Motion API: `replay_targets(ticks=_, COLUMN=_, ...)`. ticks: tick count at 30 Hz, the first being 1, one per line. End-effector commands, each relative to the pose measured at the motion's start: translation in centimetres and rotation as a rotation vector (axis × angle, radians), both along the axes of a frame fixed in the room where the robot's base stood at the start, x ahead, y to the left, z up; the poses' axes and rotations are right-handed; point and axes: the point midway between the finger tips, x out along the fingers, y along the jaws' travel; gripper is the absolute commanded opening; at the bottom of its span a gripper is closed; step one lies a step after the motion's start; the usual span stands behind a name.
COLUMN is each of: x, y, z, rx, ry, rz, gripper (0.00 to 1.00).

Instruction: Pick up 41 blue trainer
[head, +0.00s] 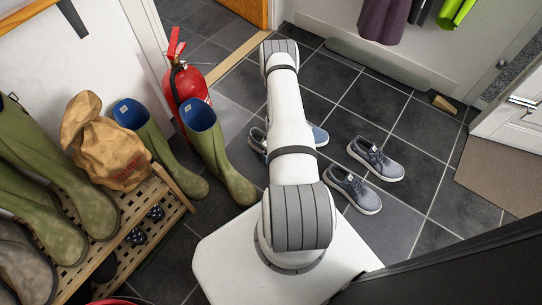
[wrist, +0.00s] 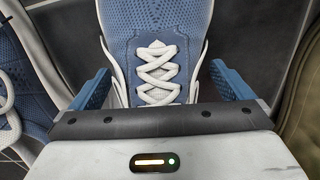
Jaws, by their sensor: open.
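A blue trainer (wrist: 125,50) with white laces lies between the two blue fingers of my open gripper (wrist: 160,88) in the wrist view, one finger on each side. I cannot tell whether the fingers touch it. A second blue shoe with white laces (wrist: 15,70) is at the left edge of that view. In the head view, a blue trainer (head: 320,137) and another shoe (head: 257,139) show partly on either side of my white arm, which hides my gripper. No size number is readable.
Two grey-blue shoes (head: 375,158) stand on the dark tiles to the right. Green boots (head: 215,150) stand left of my arm, near a red fire extinguisher (head: 185,85).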

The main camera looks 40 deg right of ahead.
Motion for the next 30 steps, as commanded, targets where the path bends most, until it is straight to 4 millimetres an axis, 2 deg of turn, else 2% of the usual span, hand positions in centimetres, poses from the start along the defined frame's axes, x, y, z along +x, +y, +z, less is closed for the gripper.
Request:
replay_targets(ticks=2, x=0.0, y=0.0, z=0.0, rx=0.0, ry=0.0, rz=0.0, gripper=0.96)
replay_targets(ticks=17, x=-0.1, y=0.0, z=0.0, rx=0.001, ry=0.001, rz=-0.001, gripper=0.55)
replay_targets(ticks=25, x=0.0, y=0.0, z=0.4, rx=0.001, ry=0.001, rz=-0.001, gripper=0.54)
replay_targets(ticks=30, x=0.0, y=-0.1, z=3.0, rx=-0.001, ry=-0.001, rz=-0.001, gripper=0.54)
